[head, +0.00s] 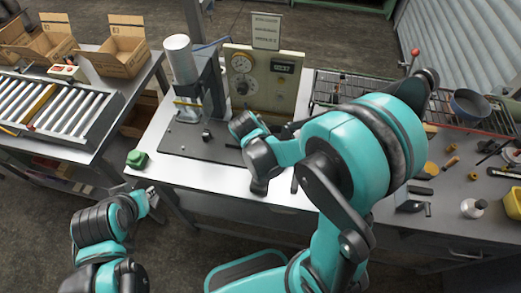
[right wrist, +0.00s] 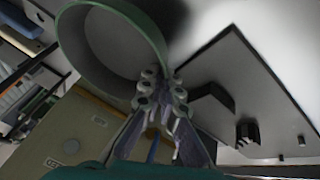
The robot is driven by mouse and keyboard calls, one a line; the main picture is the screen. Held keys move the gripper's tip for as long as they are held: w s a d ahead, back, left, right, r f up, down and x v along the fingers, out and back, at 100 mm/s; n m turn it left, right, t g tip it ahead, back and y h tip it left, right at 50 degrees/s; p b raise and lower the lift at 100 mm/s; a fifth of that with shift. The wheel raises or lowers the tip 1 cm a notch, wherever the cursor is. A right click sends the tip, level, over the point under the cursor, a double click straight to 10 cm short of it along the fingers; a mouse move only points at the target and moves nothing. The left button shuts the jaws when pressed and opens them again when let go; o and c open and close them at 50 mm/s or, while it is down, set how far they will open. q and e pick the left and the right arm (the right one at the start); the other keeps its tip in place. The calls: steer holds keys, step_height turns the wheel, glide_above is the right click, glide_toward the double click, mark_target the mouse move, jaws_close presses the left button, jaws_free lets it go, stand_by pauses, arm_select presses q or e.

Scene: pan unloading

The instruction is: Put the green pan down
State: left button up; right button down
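The green pan (right wrist: 148,22) fills the upper left of the right wrist view, its round rim green and its inside grey. My right gripper (right wrist: 162,93) has its fingertips close together at the pan's rim and looks shut on it. In the head view my right arm crosses the bench, and I cannot make out the green pan or the right fingertips. My left gripper (head: 152,197) hangs in front of the bench's left corner, away from the pan. Its fingers are too small to read.
The dark mat (head: 205,145) carries a press with a pale cylinder (head: 180,60); a gauge panel (head: 262,80) stands behind. A green block (head: 137,159) sits at the bench's left corner. A blue-grey pan (head: 470,103) rests on the wire rack at right. Small tools clutter the right bench.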

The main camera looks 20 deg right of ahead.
step_height(320, 180, down, 4)
steer(key=shift+r+b, duration=0.15)
steer(key=shift+b, duration=0.55)
steer(key=shift+s, duration=0.1)
steer(key=shift+f, duration=0.25)
steer(key=c, duration=2)
jaws_free()
steer(key=shift+r, duration=0.1)
